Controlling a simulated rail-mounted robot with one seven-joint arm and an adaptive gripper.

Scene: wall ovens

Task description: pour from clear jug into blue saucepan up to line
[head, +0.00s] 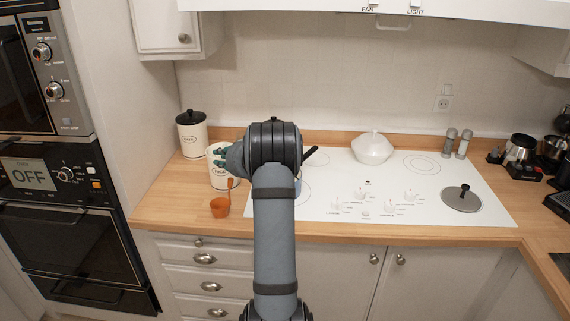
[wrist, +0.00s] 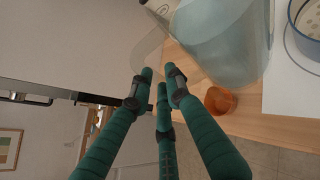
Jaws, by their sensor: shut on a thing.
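The clear jug (wrist: 225,45) fills the top middle of the wrist view, looking pale blue-grey; it cannot be made out in the head view, where my arm blocks much. My gripper (wrist: 160,78) has green fingers closed at the jug's clear handle side. In the head view my gripper (head: 221,156) shows only partly, left of my wrist, in front of a white canister. The blue saucepan (wrist: 305,30) shows in part at the wrist view's top right corner, apart from the jug. In the head view my arm hides most or all of it. Its fill line cannot be made out.
An orange cup (head: 220,206) stands on the wooden counter by the front edge, near my gripper. Two canisters, one black-lidded (head: 193,134), stand behind. The white cooktop (head: 345,190) holds a white lidded pot (head: 372,147) and a grey lid (head: 463,197).

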